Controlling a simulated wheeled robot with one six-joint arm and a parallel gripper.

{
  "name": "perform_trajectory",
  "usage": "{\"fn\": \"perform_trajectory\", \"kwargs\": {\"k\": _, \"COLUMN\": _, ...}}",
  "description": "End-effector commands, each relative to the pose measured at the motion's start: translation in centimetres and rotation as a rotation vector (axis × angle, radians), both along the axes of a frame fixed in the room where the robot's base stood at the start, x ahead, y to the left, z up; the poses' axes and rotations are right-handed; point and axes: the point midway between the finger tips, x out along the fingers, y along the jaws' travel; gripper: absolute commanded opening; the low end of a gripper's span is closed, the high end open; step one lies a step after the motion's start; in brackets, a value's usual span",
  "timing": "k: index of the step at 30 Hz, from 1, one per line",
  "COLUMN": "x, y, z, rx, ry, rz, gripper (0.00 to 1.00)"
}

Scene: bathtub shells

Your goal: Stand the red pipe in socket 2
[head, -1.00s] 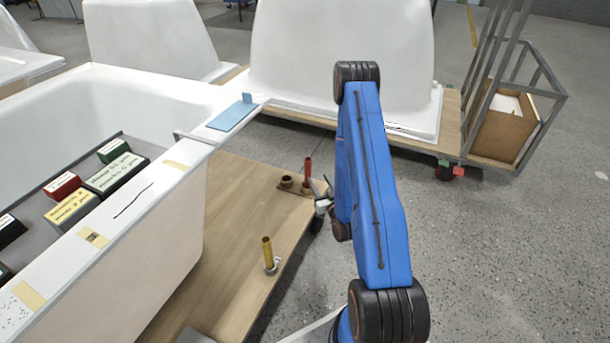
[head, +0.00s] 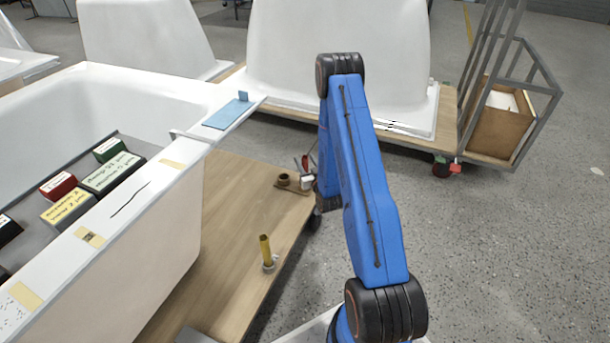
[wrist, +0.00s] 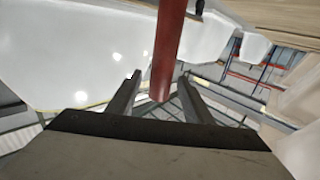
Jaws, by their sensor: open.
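The red pipe (wrist: 168,45) runs down from the top of the wrist view. Its end lies between the two open fingers of my gripper (wrist: 158,98), with gaps on both sides. In the head view my gripper (head: 303,164) is at the small socket plate (head: 291,189) on the wooden deck. My arm hides most of the pipe there. One round brown socket (head: 283,179) on the plate shows empty. The other end of the plate is hidden behind my gripper. No socket number is readable.
A yellow pipe (head: 265,248) stands upright in a holder nearer on the deck (head: 230,210). A white bathtub (head: 175,215) with several labelled boxes stands left. A blue piece (head: 228,113) lies on its rim.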

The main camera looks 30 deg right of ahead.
Motion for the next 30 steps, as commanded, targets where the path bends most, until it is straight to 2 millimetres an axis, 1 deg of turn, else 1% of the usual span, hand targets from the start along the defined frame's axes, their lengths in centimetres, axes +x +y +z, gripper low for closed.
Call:
{"fn": "perform_trajectory", "kwargs": {"k": 6, "x": 3.0, "y": -0.4, "z": -0.5, "rx": -0.001, "ry": -0.002, "rz": 0.0, "gripper": 0.46}}
{"fn": "perform_trajectory", "kwargs": {"k": 9, "x": 3.9, "y": -0.5, "z": -0.5, "rx": -0.001, "ry": -0.001, "rz": 0.0, "gripper": 0.46}}
{"fn": "perform_trajectory", "kwargs": {"k": 12, "x": 4.3, "y": -0.6, "z": -0.5, "rx": -0.001, "ry": -0.001, "rz": 0.0, "gripper": 0.46}}
{"fn": "perform_trajectory", "kwargs": {"k": 18, "x": 4.3, "y": -0.6, "z": -0.5, "rx": 0.0, "ry": 0.0, "rz": 0.0, "gripper": 0.46}}
{"fn": "perform_trajectory", "kwargs": {"k": 19, "x": 4.3, "y": -0.6, "z": -0.5, "rx": 0.0, "ry": 0.0, "rz": 0.0, "gripper": 0.44}}
{"fn": "perform_trajectory", "kwargs": {"k": 20, "x": 4.3, "y": -0.6, "z": -0.5, "rx": 0.0, "ry": 0.0, "rz": 0.0, "gripper": 0.37}}
{"fn": "perform_trajectory", "kwargs": {"k": 21, "x": 4.3, "y": -0.6, "z": -0.5, "rx": 0.0, "ry": 0.0, "rz": 0.0, "gripper": 0.27}}
{"fn": "perform_trajectory", "kwargs": {"k": 23, "x": 4.3, "y": -0.6, "z": -0.5, "rx": 0.0, "ry": 0.0, "rz": 0.0, "gripper": 0.13}}
{"fn": "perform_trajectory", "kwargs": {"k": 24, "x": 4.3, "y": -0.6, "z": -0.5, "rx": 0.0, "ry": 0.0, "rz": 0.0, "gripper": 0.03}}
{"fn": "perform_trajectory", "kwargs": {"k": 25, "x": 4.3, "y": -0.6, "z": -0.5, "rx": 0.0, "ry": 0.0, "rz": 0.0, "gripper": 0.0}}
{"fn": "perform_trajectory", "kwargs": {"k": 30, "x": 4.3, "y": -0.6, "z": -0.5, "rx": 0.0, "ry": -0.001, "rz": 0.0, "gripper": 0.0}}
